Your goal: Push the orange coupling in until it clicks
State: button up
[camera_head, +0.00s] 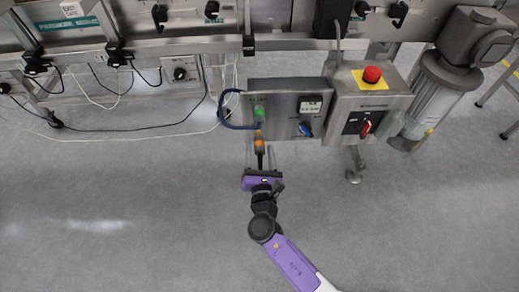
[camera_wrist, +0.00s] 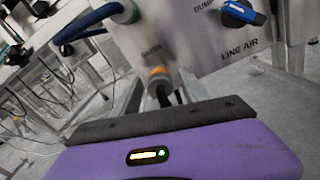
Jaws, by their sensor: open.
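The orange coupling (camera_head: 259,144) sits on the lower front of the steel control panel, below a green fitting (camera_head: 259,112). In the wrist view, the coupling (camera_wrist: 160,80) is a grey cylinder with an orange band, in front of the panel face. My gripper (camera_head: 261,162) is just in front of the coupling, towards the bottom of the picture, and open. The coupling's inner end is hidden.
A blue hose (camera_head: 223,108) loops at the panel's left. A blue knob (camera_head: 305,129) is to the right; it also shows in the wrist view (camera_wrist: 242,13). A red emergency button (camera_head: 372,74) and red switch (camera_head: 366,127) sit further right. The floor below is clear.

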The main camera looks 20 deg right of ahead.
jog(key=shift+w+d, duration=0.25)
jog(key=shift+w, duration=0.35)
grip_shut()
dwell(1.1)
